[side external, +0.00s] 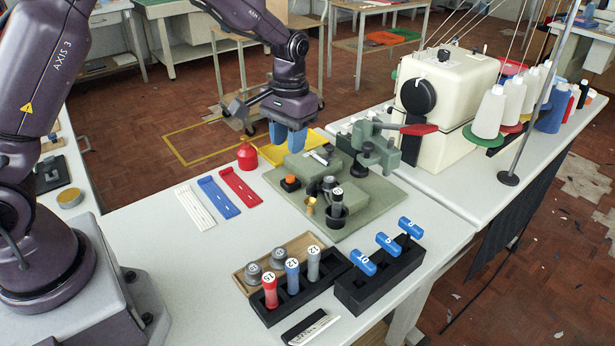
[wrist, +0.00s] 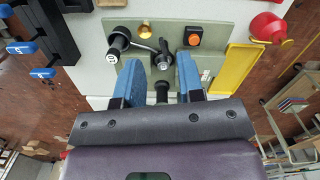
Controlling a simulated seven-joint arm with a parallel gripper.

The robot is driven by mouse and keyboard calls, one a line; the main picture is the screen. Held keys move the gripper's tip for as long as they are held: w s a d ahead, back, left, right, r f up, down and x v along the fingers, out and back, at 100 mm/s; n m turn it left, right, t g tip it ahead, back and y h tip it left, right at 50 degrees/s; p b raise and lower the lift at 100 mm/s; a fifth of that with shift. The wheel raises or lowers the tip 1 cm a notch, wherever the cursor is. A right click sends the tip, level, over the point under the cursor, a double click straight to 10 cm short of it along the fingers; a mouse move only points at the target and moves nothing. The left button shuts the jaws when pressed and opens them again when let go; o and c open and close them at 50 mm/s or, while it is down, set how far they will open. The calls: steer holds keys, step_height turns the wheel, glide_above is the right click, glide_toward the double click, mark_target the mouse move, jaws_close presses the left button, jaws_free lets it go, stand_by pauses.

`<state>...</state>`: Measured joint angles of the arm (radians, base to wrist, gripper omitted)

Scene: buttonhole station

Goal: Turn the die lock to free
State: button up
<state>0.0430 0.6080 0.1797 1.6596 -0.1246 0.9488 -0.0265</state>
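My gripper (wrist: 157,72) has two blue fingers spread apart with nothing held between them. In the side external view my gripper (side external: 289,140) hangs above the back of the green buttonhole station (side external: 368,223). In the wrist view a dark round hub with a thin grey lever (wrist: 145,45) lies ahead between the fingertips; it may be the die lock, but I cannot read its setting. A dark knob (wrist: 162,90) shows between the fingers, nearer the palm. A dark numbered tool (wrist: 117,38) stands left of the hub; it also shows in the side view (side external: 337,193). No finger visibly touches the lever.
An orange button (side external: 290,183) and brass cup (side external: 310,204) sit on the station. A red-handled lever (side external: 418,129) juts out at its right. A yellow tray (side external: 262,152) and red oil can (side external: 247,156) stand behind. Black racks (side external: 380,274) hold tools in front.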

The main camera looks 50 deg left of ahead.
steer(key=n, duration=0.1)
glide_above(312, 184)
steer(key=f, duration=0.2)
steer(key=shift+t, duration=0.4)
step_height(312, 184, down, 12)
steer(key=shift+f, duration=0.2)
steer(key=shift+c, duration=0.4)
jaws_close()
